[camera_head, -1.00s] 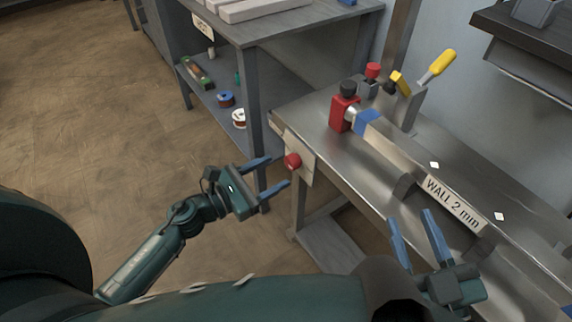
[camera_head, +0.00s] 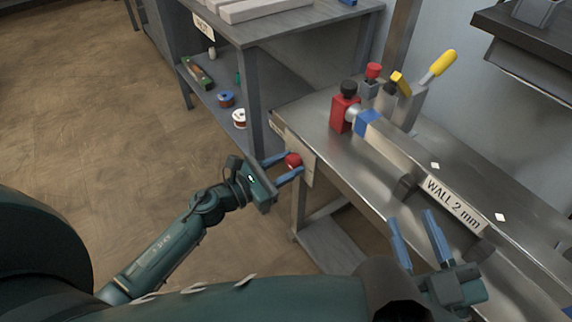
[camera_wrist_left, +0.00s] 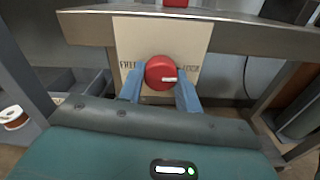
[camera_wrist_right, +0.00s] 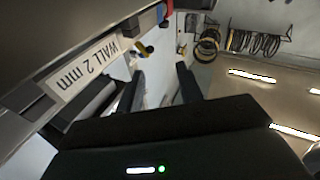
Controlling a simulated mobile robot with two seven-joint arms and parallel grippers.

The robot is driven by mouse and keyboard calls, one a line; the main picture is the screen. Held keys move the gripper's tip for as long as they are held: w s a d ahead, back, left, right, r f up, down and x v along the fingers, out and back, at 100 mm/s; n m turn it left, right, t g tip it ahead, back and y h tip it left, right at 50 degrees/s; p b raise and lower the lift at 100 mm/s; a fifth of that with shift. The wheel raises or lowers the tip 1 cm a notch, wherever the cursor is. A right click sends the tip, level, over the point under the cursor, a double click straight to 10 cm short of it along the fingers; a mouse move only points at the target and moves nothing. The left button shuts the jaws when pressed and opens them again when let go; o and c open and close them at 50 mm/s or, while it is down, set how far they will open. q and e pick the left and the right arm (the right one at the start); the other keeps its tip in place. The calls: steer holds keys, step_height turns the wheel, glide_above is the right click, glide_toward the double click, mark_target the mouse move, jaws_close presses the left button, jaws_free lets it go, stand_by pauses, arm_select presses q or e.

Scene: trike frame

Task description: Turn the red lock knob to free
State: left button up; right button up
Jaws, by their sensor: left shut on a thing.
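The red lock knob (camera_head: 293,160) sits on a pale plate (camera_head: 308,172) at the end of the metal bench. In the left wrist view the knob (camera_wrist_left: 160,73) shows a white pointer mark aimed right, toward the partly covered word at the right of the plate (camera_wrist_left: 188,40). The word FREE is at the left. My left gripper (camera_head: 290,168) has its blue fingers on either side of the knob and is shut on it. My right gripper (camera_head: 418,240) is open and empty in front of the bench; its fingers (camera_wrist_right: 160,90) stand apart in the right wrist view.
The bench (camera_head: 310,115) carries a red block (camera_head: 343,114), a tube with a blue band, a yellow-handled clamp (camera_head: 437,67) and a "WALL 2 mm" label (camera_head: 453,202). A grey shelf table (camera_head: 257,95) with spools stands behind left. Open floor lies to the left.

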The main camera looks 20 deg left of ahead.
arm_select(q)
steer(key=c, duration=0.4)
steer(key=shift+o, duration=0.2)
